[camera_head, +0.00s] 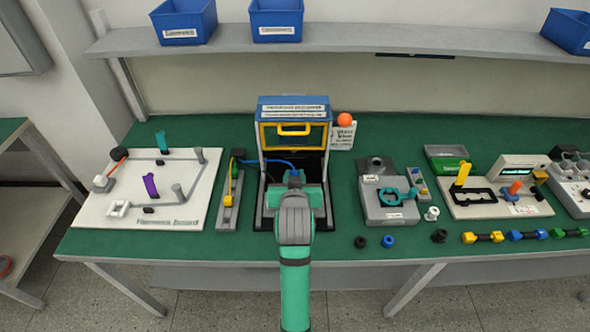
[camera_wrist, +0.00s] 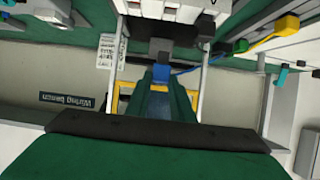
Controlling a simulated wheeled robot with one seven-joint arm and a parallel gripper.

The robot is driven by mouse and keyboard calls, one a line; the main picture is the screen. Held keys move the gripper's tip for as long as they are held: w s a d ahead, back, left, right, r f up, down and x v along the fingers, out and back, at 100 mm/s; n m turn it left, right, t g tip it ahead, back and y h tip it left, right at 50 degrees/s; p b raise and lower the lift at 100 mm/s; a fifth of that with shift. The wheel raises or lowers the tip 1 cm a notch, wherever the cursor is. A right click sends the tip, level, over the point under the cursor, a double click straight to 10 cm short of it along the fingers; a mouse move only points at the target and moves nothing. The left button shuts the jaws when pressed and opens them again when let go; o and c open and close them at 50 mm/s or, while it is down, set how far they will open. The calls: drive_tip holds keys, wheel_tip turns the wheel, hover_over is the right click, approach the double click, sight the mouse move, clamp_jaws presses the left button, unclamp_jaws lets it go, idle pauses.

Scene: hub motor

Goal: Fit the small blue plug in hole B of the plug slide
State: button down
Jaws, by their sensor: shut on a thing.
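My gripper (camera_head: 294,178) is in front of the open lower part of a blue-and-yellow box, and its jaws are largely hidden by my own arm. A blue cable (camera_head: 272,162) runs from the slide's far end to the jaws. The cable also shows in the wrist view (camera_wrist: 188,71), ending beside my gripper (camera_wrist: 160,58). The plug slide seems to be the narrow grey fixture (camera_head: 229,190) left of the box. Its hole letters are too small to read.
The box (camera_head: 293,108) has a yellow handle and upright posts close around my gripper. The white harness board (camera_head: 200,215) lies left of the slide. A grey fixture (camera_head: 388,212) stands to the right. Green table is bare between box and fixture.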

drive_tip(key=shift+a+f, duration=0.1)
drive_tip(key=shift+f, duration=2.4)
drive_tip(key=shift+s+f, duration=0.1)
drive_tip(key=shift+f, duration=0.25)
drive_tip(key=shift+s, duration=0.25)
drive_tip(key=shift+f, duration=0.9)
drive_tip(key=c, duration=1.5)
unclamp_jaws()
drive_tip(key=shift+w, duration=0.1)
drive_tip(key=shift+o, duration=0.2)
